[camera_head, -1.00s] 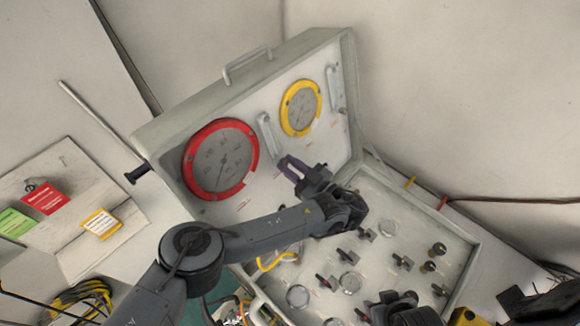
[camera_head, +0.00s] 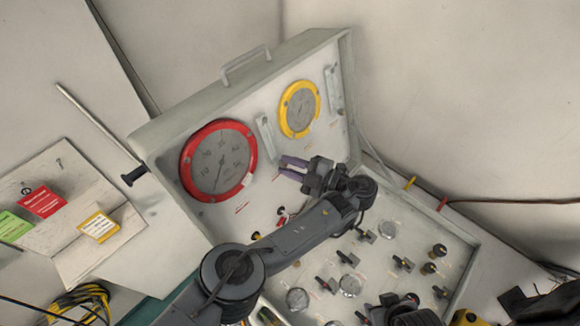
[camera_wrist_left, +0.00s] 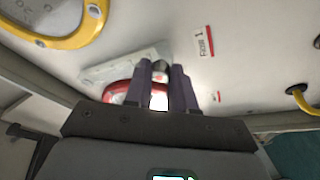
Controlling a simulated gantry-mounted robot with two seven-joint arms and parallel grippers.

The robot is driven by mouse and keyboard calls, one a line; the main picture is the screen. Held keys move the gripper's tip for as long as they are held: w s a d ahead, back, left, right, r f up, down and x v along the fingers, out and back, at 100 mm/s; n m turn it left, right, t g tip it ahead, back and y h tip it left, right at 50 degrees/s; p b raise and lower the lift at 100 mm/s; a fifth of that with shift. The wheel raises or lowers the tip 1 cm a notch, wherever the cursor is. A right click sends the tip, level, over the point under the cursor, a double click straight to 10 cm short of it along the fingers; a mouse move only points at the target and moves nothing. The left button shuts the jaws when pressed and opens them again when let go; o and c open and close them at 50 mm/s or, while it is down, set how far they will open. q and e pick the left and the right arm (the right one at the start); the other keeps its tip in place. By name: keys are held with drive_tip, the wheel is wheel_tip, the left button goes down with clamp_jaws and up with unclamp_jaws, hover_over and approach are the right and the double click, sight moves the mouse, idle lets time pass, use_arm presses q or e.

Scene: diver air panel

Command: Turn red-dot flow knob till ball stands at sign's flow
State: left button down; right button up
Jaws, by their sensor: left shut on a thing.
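My left gripper (camera_head: 286,167) is at the lower end of the left flow meter (camera_head: 265,136), between the red gauge and the yellow gauge. In the left wrist view its purple fingers (camera_wrist_left: 162,88) are shut around a small dark round knob (camera_wrist_left: 160,70) at the end of the pale flow meter plate (camera_wrist_left: 125,64). A label reading like "FLOW 1" (camera_wrist_left: 203,42) is beside it. A second flow meter (camera_head: 334,90) is on the right.
The red gauge (camera_head: 218,160) and yellow gauge (camera_head: 300,108) flank the gripper on the open lid. Knobs and small dials cover the lower panel (camera_head: 440,225). Red (camera_head: 43,202), green (camera_head: 15,224) and yellow-edged (camera_head: 99,226) cards are on a board at left, their text unreadable.

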use_arm(q)
drive_tip(key=shift+d+r+n, duration=0.1)
drive_tip(key=shift+r+n, duration=0.05)
drive_tip(key=shift+n, duration=0.55)
use_arm(e)
drive_tip(key=shift+a+f, duration=0.1)
use_arm(q)
drive_tip(key=c, duration=0.9)
unclamp_jaws()
drive_tip(key=shift+c, duration=0.2)
